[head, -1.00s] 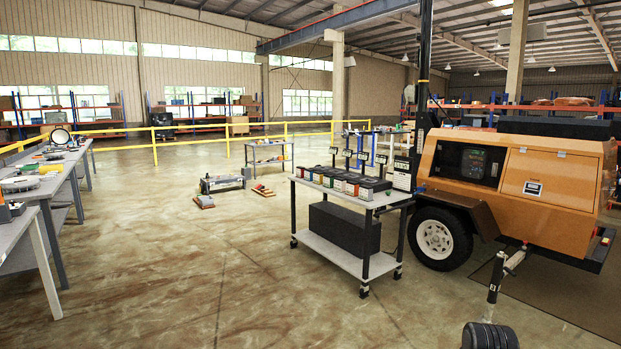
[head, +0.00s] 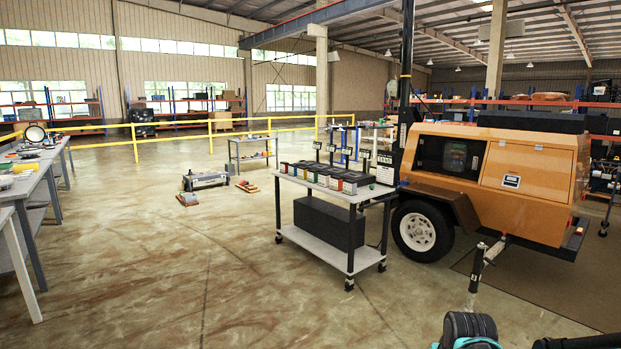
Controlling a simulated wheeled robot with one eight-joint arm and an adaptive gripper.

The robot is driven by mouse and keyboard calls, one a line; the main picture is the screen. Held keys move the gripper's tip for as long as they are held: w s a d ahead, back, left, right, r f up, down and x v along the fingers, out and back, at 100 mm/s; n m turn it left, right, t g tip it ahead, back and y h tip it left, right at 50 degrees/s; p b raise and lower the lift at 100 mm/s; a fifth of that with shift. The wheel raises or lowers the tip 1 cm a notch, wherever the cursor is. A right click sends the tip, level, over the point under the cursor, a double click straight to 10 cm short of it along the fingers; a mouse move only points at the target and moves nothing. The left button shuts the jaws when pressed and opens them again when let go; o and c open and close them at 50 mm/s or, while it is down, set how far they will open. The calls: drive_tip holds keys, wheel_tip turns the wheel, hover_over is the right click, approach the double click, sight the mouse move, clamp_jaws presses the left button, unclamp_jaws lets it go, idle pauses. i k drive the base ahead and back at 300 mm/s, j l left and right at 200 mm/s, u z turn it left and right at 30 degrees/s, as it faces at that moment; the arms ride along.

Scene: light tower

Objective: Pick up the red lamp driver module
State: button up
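A row of several dark box-shaped modules (head: 326,175) with small coloured fronts stands on the top shelf of a grey wheeled cart (head: 372,194), right of centre in the head view. Some fronts look reddish, others green or yellowish. They are too small to tell for sure which is the red lamp driver module. The cart stands some distance ahead, across open floor. I cannot make out my gripper in this view.
A large black box (head: 328,224) sits on the cart's lower shelf. An orange light tower trailer (head: 531,172) stands right behind the cart, its tow bar (head: 478,275) reaching forward. A long workbench (head: 38,174) lines the left.

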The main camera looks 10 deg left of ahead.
sight(285, 166)
drive_tip(key=i+j+u, duration=0.2)
drive_tip(key=i+u, duration=0.2)
drive_tip(key=i+j+u, duration=0.4)
drive_tip(key=i, duration=0.2)
drive_tip(key=i+u, duration=0.4)
drive_tip(key=i, duration=0.2)
drive_tip(key=i+l+u, duration=0.15)
drive_tip(key=i+u, duration=0.2)
drive_tip(key=i, duration=0.3)
drive_tip(key=i+j+z, duration=0.1)
drive_tip(key=i, duration=0.85)
drive_tip(key=i+j+z, duration=0.1)
drive_tip(key=i, duration=0.85)
drive_tip(key=i+l+z, duration=0.2)
drive_tip(key=i+z, duration=0.25)
drive_tip(key=i, duration=0.25)
drive_tip(key=i+z, duration=0.45)
drive_tip(key=i, duration=0.25)
drive_tip(key=i+j+z, duration=0.4)
drive_tip(key=i, duration=0.3)
drive_tip(key=i+l, duration=0.05)
drive_tip(key=l, duration=0.05)
